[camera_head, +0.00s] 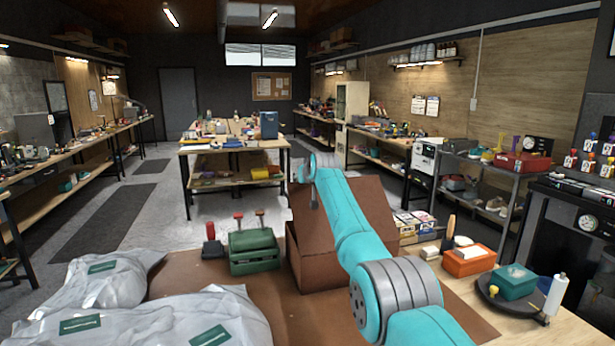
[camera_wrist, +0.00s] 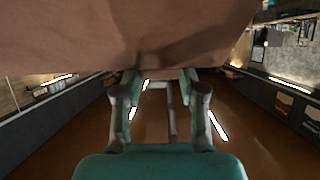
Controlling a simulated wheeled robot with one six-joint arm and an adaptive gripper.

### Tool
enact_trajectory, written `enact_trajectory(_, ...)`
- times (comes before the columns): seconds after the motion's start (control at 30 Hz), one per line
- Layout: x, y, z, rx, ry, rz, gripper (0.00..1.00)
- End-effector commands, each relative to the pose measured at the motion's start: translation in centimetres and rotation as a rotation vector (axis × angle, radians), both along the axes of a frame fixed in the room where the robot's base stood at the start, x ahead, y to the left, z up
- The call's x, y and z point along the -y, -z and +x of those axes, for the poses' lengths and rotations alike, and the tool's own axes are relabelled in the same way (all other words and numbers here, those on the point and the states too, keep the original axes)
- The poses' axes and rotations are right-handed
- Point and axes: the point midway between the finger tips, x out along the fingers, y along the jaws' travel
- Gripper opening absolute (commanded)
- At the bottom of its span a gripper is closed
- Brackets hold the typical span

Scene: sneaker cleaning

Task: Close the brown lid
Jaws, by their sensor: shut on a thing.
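The brown lid (camera_head: 375,197) stands raised and tilted at the brown box (camera_head: 305,268) on the near table, behind my teal arm in the head view. The box's front and left side show; my arm covers part of the box and lid. In the wrist view the brown lid (camera_wrist: 130,38) fills the top of the picture. My gripper (camera_wrist: 160,78) has its fingertips at the lid's edge and is shut on it. In the head view the fingers cannot be made out. The inside of the box is hidden.
Left of the box stand a green block with red-topped handles (camera_head: 253,250) and a red-handled thing (camera_head: 212,242). White bags (camera_head: 160,315) cover the near left. On the right are an orange box (camera_head: 468,261) and a green box (camera_head: 513,282) on a dark round stand.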

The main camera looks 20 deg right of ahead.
Motion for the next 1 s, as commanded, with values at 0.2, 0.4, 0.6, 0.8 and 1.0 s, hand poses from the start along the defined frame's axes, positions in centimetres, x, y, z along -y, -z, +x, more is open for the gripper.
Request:
enact_trajectory(0.2,-0.39,1.13,0.34,-0.012,0.0,-0.001,0.0)
enact_trajectory(0.4,-0.53,1.28,0.47,-0.011,-0.001,-0.002,0.0)
enact_trajectory(0.6,-0.54,1.31,0.49,-0.011,-0.001,-0.002,0.0)
enact_trajectory(0.8,-0.52,1.3,0.48,-0.011,0.0,-0.002,0.0)
enact_trajectory(1.0,-0.51,1.09,0.51,-0.007,0.001,-0.001,0.67)
